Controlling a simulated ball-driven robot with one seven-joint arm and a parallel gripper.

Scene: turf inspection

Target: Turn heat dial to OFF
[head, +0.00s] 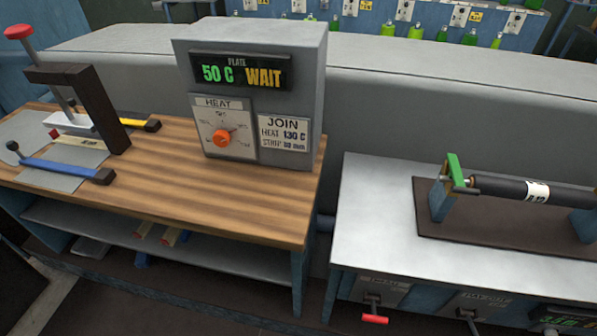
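The heat dial (221,138) is an orange-red knob on a white panel labelled HEAT, on the front of a grey control box (302,95). Small markings ring the knob, but they are too small to read surely, and I cannot tell which one it points to. The box's display (240,72) reads PLATE, 50 C in green and WAIT in yellow. A sign (283,134) beside the dial reads JOIN, HEAT 130 C, STRIP 30 mm. The box stands at the back right of a wooden bench. My gripper is not in view.
The wooden bench (190,190) is clear in front of the box. A press with a red knob (18,32) and a blue-handled tool (60,170) are at left. A metal table (375,215) with a black roller (510,189) stands at right, past a narrow gap. A red handle (374,319) protrudes below.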

